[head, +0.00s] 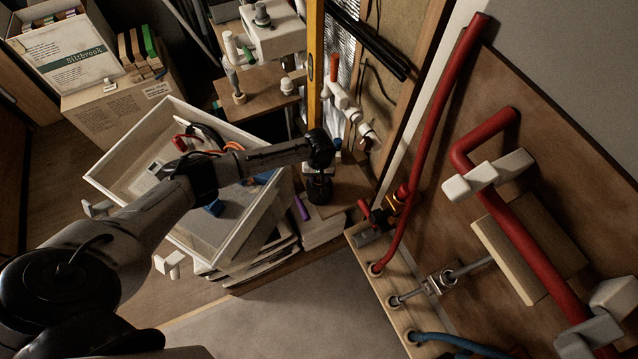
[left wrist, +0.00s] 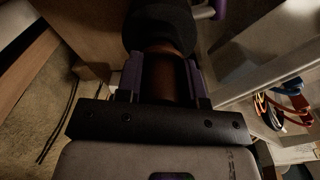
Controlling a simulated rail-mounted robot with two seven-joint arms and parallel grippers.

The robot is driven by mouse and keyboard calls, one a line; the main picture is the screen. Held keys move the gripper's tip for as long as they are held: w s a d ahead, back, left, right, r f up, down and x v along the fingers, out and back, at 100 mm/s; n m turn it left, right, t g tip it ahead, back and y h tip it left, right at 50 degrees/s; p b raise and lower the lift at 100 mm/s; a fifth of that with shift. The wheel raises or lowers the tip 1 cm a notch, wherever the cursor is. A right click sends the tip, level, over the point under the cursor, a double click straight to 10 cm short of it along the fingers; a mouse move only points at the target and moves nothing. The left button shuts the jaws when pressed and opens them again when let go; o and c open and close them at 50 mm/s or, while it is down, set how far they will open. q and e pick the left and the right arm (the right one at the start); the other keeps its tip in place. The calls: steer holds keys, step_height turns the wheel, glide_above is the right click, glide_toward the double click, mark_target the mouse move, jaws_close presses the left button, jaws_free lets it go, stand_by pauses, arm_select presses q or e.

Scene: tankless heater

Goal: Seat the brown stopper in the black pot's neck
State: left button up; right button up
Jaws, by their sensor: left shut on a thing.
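My left gripper (head: 320,168) points down at the far end of my arm, in the middle of the head view, over a small shelf. In the left wrist view its fingers (left wrist: 162,80) are shut on the brown stopper (left wrist: 161,74), which shows dark between them. The black pot (head: 319,190) stands right below the gripper in the head view. It also shows as a dark round shape (left wrist: 160,27) just past the fingertips in the left wrist view. The pot and stopper look close together, but I cannot tell whether the stopper is in the neck. My right gripper is not in view.
A white crate (head: 125,150) with cables and tools stands left of the pot. A purple item (head: 302,207) lies near the pot. A yellow upright (head: 315,60) rises behind. Red pipes (head: 432,150) and a pipe board are to the right.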

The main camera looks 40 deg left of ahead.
arm_select(q)
steer(key=shift+f, duration=0.5)
stand_by(0.3)
steer(key=shift+f, duration=0.3)
stand_by(0.3)
steer(key=o, duration=1.2)
steer(key=shift+s+a, duration=0.15)
steer(key=shift+s, duration=0.05)
steer(key=shift+f, duration=0.1)
